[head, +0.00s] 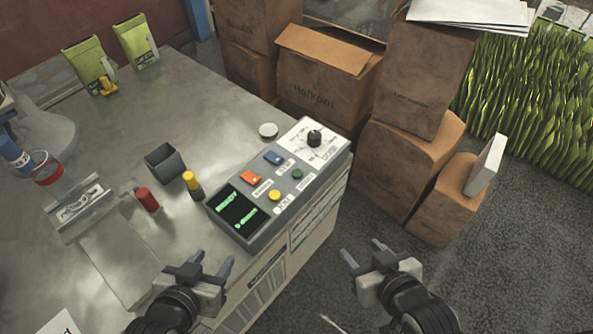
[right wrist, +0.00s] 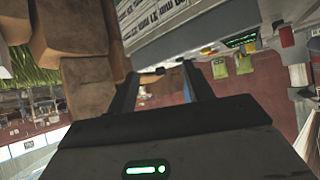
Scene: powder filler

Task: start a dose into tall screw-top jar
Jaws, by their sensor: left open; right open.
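The control box (head: 277,187) sits at the table's right edge. It has a dark display (head: 238,209) with green text that seems to read READY, an orange button (head: 251,177), a blue button (head: 273,158), a yellow button (head: 274,195), a green button (head: 297,174) and a black knob (head: 314,138). My left gripper (head: 210,261) is open and empty, in front of the box's near left end. My right gripper (head: 363,251) is open and empty, right of the box over the floor; it also shows in the right wrist view (right wrist: 160,76). I cannot clearly make out a tall screw-top jar.
A blue part and a red ring (head: 47,172) stand at the left edge. A grey cup (head: 165,161), red cylinder (head: 147,199), yellow-topped cylinder (head: 192,184) and white disc (head: 268,130) are on the table. Green pouches (head: 90,66) stand behind. Cardboard boxes (head: 322,88) stack beyond.

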